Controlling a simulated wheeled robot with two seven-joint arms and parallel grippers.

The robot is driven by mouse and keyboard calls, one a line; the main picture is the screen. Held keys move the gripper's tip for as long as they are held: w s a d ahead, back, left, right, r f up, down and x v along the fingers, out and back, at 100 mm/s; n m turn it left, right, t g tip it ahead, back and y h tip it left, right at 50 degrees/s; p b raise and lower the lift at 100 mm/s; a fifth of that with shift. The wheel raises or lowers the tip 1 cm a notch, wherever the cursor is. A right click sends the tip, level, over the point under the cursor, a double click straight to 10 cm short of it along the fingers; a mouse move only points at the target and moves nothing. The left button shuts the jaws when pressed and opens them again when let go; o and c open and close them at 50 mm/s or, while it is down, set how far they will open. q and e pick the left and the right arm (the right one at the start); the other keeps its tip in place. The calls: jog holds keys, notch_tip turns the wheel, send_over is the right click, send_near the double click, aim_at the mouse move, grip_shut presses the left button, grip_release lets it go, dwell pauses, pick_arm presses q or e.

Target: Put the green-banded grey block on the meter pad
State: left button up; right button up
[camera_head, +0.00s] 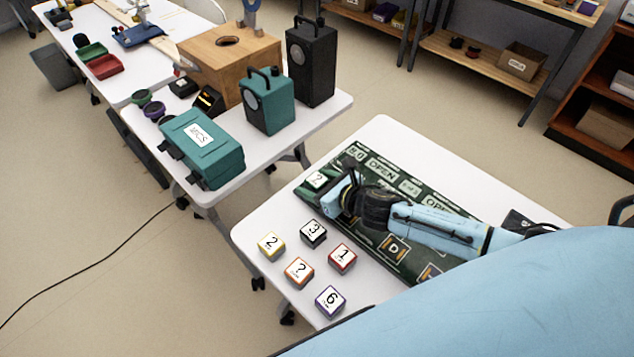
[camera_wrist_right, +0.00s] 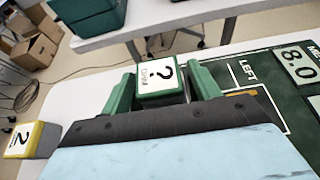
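The block (camera_wrist_right: 160,79) with a green band and a "?" on its white top sits between the two green fingers of my right gripper (camera_wrist_right: 160,82), which look closed against its sides. In the head view the block (camera_head: 317,180) shows at the tip of my right gripper (camera_head: 326,185), over the far left corner of the dark green board (camera_head: 375,252). The board bears an "8.0" panel (camera_head: 355,152) and several labelled panels. Any gap under the block is hidden. My left gripper is not in view.
Several other blocks stand on the white table in front of the board: yellow (camera_head: 271,245), black (camera_head: 313,233), red (camera_head: 342,258), orange (camera_head: 299,272) and purple (camera_head: 330,301). A second table (camera_head: 325,110) behind holds a teal case (camera_head: 202,147), speakers and a wooden box.

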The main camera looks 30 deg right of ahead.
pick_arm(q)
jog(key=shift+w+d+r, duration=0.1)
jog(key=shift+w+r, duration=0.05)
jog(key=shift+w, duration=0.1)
pick_arm(e)
jog(key=shift+r, duration=0.15)
jog(key=shift+s+r, duration=0.1)
jog(key=shift+s, duration=0.1)
jog(key=p+v, duration=0.1)
jog(key=v, duration=0.9)
jog(key=shift+d+p, duration=0.1)
jog(key=shift+p, duration=0.25)
jog(key=shift+s+d+r, duration=0.2)
jog(key=shift+s, duration=0.45)
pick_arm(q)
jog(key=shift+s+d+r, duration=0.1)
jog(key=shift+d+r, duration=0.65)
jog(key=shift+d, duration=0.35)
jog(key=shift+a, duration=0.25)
pick_arm(e)
jog(key=shift+c, duration=0.3)
